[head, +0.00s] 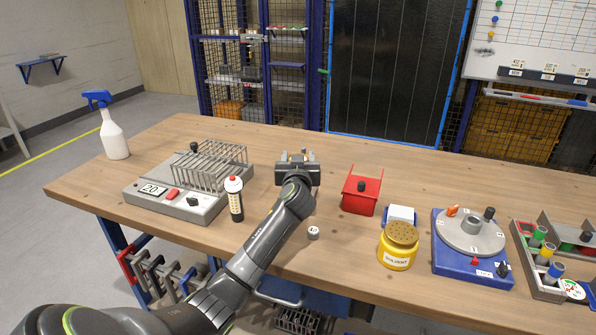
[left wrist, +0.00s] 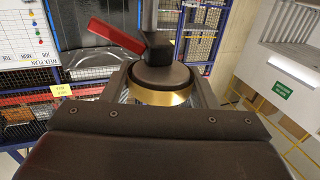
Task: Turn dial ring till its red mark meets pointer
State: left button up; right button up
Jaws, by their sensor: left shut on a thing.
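The rotary jig has a blue base (head: 447,262) and a round grey dial ring (head: 462,242) on top, at the right of the table in the head view. A small red pointer shape (head: 474,262) shows at the ring's front edge. An orange-red piece (head: 452,211) sits at its back left, and a dark knob stands at its back right. My left gripper (head: 303,155) is over the table's back middle, well left of the jig. In the left wrist view it is shut on a dark round thing with a brass band (left wrist: 163,96) and a red lever (left wrist: 116,37). My right gripper is not in view.
A red holder (head: 361,195), a yellow solvent jar (head: 397,252) and a white-topped blue box (head: 400,215) stand between my left gripper and the jig. A grey tray (head: 548,283) is at far right. A wire rack (head: 190,205) and spray bottle (head: 113,140) are left.

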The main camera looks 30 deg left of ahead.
pick_arm(q)
jog(key=n+y+b, duration=0.1)
jog(key=n+g+y+b, duration=0.1)
jog(key=b, duration=0.1)
jog(key=shift+f+g, duration=0.2)
jog(key=shift+g, duration=0.1)
jog(key=shift+n+g+y+b, duration=0.4)
jog(key=shift+g+y+b, duration=0.2)
jog(key=shift+y, duration=0.1)
jog(key=shift+r+n+g+y+b, duration=0.2)
jog(key=shift+n+g+y+b, duration=0.1)
jog(key=shift+b, duration=0.05)
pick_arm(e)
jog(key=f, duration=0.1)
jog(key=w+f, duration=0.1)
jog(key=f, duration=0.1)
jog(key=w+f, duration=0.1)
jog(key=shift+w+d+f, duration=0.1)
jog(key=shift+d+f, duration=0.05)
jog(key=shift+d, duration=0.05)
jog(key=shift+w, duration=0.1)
pick_arm(q)
jog(key=o, duration=1)
